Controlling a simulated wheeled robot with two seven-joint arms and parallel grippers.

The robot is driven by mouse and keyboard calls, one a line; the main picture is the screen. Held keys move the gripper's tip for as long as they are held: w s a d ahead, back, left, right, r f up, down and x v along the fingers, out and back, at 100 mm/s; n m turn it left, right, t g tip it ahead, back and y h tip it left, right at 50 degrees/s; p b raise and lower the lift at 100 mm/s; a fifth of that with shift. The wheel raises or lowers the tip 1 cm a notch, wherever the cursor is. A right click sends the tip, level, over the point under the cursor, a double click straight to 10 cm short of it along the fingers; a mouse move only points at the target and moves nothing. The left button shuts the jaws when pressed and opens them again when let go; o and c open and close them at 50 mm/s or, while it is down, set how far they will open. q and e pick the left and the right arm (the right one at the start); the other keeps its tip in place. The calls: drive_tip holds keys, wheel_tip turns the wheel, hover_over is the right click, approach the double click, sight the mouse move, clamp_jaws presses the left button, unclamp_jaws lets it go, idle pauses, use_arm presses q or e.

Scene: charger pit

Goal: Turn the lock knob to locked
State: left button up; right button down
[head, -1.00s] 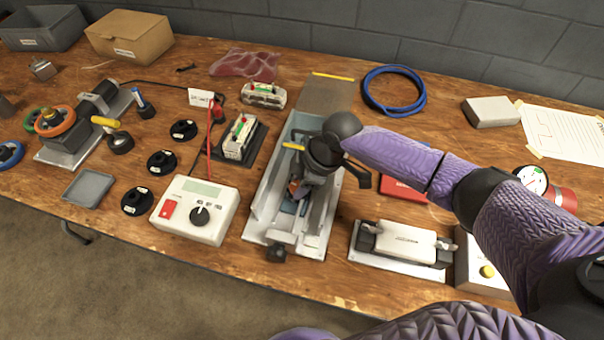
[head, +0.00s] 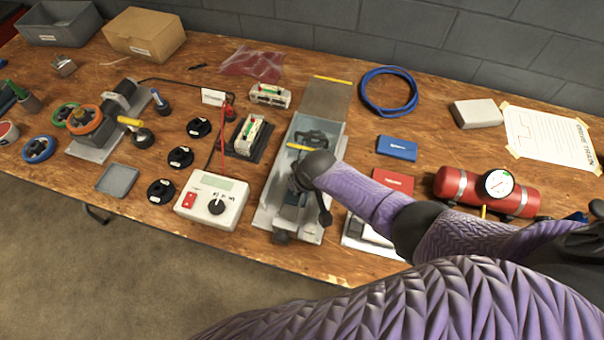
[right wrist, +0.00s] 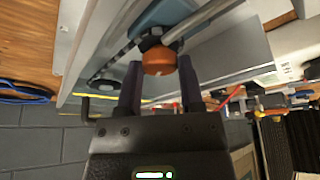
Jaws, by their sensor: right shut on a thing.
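An orange knob (right wrist: 158,61) on a blue block shows in the right wrist view, between the two dark fingers of my right gripper (right wrist: 160,82). The gripper is shut on it. In the head view my right gripper (head: 303,183) reaches down into a grey metal channel (head: 262,216); its fingers and the knob are hidden beneath the wrist. The knob's lock marking cannot be read. A yellow bar (head: 299,147) lies across the channel just beyond the gripper. My left gripper is in neither view.
A white meter box (head: 222,187) stands left of the channel. Red (head: 394,180) and blue (head: 398,148) boxes lie to its right, with a red cylinder and gauge (head: 490,190) further right. My right arm covers part of a white case (head: 360,232).

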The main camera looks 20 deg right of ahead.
drive_tip(key=shift+a+m+h+p, duration=0.15)
drive_tip(key=shift+m+h+p, duration=0.3)
drive_tip(key=shift+m, duration=0.75)
drive_tip(key=shift+m+h, duration=0.35)
drive_tip(key=shift+m, duration=0.95)
drive_tip(key=c, duration=0.6)
unclamp_jaws()
drive_tip(key=o, duration=0.4)
drive_tip(key=shift+c, duration=0.2)
